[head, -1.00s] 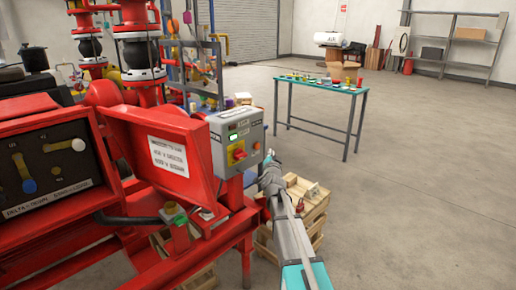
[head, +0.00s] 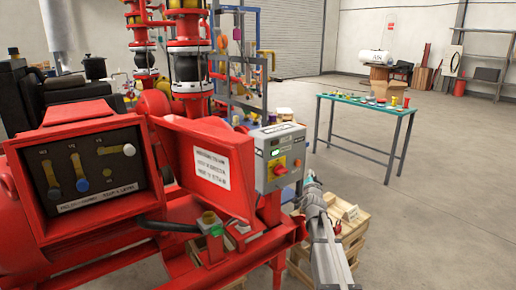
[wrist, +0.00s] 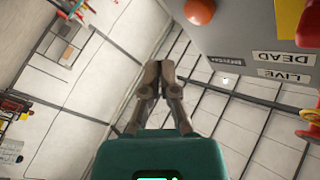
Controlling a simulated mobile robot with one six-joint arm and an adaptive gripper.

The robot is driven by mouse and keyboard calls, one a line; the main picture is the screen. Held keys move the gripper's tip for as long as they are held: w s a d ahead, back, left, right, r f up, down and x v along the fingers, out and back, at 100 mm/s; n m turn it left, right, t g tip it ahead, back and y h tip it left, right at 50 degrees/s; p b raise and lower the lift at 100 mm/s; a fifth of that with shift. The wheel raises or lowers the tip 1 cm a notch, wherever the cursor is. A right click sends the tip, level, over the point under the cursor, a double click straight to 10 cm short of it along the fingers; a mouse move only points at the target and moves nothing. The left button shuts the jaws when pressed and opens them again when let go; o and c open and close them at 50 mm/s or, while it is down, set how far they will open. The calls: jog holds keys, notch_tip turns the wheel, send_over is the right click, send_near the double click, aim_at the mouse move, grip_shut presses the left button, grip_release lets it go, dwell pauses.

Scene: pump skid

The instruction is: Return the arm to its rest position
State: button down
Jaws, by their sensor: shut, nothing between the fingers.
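My gripper (head: 309,181) shows in the head view at the end of my arm, just right of the grey control box (head: 279,157) with its red-and-yellow switch. In the wrist view my gripper (wrist: 159,66) is shut, its two dark fingers together with nothing between them. Part of a grey panel (wrist: 255,40) with "DEAD" and "LIVE" labels and an orange-red knob (wrist: 199,11) fills the upper right there. The fingertips look apart from it.
The red pump skid (head: 90,235) with an open red cover (head: 210,165) stands left of the arm. A wooden crate (head: 352,240) stands on the floor close to the arm. A teal-topped table (head: 340,98) stands further back. The floor at right is clear.

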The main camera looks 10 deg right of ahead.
jog(key=s+a+f+n+g+y, duration=0.6)
jog(key=s+a+f+n+g, duration=0.25)
jog(key=s+a+f, duration=0.6)
jog(key=s+a+f+n+g+h, duration=0.1)
jog(key=s+f+g, duration=0.3)
jog(key=s, duration=0.7)
jog(key=s+a+f+n+g, duration=0.1)
jog(key=s+f+g, duration=0.1)
jog(key=s+g, duration=0.65)
notch_tip(320, 180, up, 20)
jog(key=s+t+p, duration=0.2)
jog(key=p, duration=1.8)
jog(key=shift+s+d, duration=0.25)
jog(key=shift+s, duration=0.15)
